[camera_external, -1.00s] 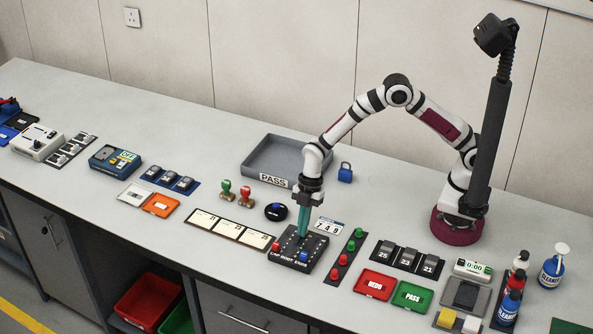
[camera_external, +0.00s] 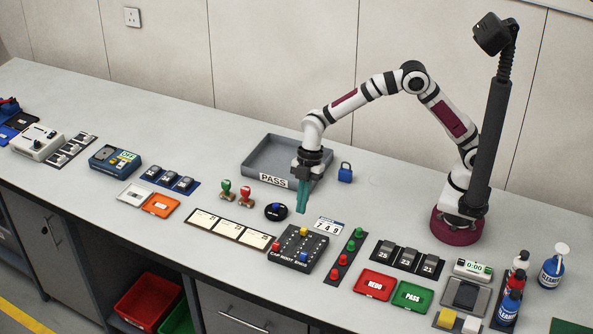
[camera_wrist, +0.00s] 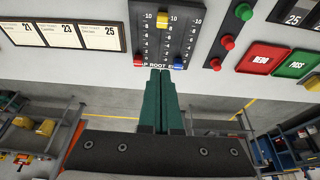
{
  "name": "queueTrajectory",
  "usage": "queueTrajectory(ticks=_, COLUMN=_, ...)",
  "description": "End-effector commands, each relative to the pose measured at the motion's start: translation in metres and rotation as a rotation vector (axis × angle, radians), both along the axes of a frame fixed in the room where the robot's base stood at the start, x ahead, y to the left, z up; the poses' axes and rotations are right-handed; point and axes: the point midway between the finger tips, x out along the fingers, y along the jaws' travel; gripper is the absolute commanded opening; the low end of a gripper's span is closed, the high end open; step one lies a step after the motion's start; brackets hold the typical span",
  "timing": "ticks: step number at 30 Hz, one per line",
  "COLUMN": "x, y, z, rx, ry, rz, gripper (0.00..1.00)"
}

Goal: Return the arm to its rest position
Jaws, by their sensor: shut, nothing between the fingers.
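My gripper (camera_external: 302,207) is shut and empty, with its teal fingers pressed together and pointing down. It hangs above the bench, just behind the black slider board (camera_external: 285,262) and in front of the grey PASS tray (camera_external: 259,143). In the wrist view the closed fingers (camera_wrist: 160,72) point toward the slider board (camera_wrist: 146,40). The board has a yellow knob (camera_wrist: 162,20) near one end of its scale, and a red knob (camera_wrist: 137,60) and a blue knob (camera_wrist: 180,63) near the other. My arm is bent up and over from its base at the right.
A blue padlock (camera_external: 345,172) stands right of the tray. Two stamps, a round black button (camera_external: 276,212) and a number card (camera_external: 328,226) lie near my gripper. A strip of red and green buttons (camera_external: 346,257) is to the right. Bottles (camera_external: 552,266) stand far right.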

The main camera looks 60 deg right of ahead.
Motion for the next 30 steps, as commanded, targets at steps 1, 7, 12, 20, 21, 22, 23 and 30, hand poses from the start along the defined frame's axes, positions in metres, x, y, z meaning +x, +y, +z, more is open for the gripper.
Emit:
queueTrajectory(ticks=1, x=0.000, y=0.000, z=0.000, rx=0.000, ry=0.000, rz=0.000, gripper=0.00)
queueTrajectory(ticks=7, x=0.000, y=0.000, z=0.000, rx=0.000, ry=0.000, rz=0.000, gripper=0.00)
queueTrajectory(ticks=12, x=-0.004, y=-0.012, z=0.011, rx=-0.003, ry=0.019, rz=-0.065, gripper=0.00)
queueTrajectory(ticks=20, x=-0.136, y=-0.167, z=0.102, rx=-0.082, ry=0.322, rz=-1.120, gripper=0.00)
queueTrajectory(ticks=21, x=-0.165, y=-0.186, z=0.105, rx=-0.094, ry=0.368, rz=-1.303, gripper=0.00)
queueTrajectory(ticks=22, x=-0.185, y=-0.197, z=0.105, rx=-0.101, ry=0.398, rz=-1.429, gripper=0.00)
queueTrajectory(ticks=23, x=-0.204, y=-0.207, z=0.103, rx=-0.108, ry=0.423, rz=-1.543, gripper=0.00)
queueTrajectory(ticks=30, x=-0.272, y=-0.233, z=0.087, rx=-0.133, ry=0.517, rz=-1.992, gripper=0.00)
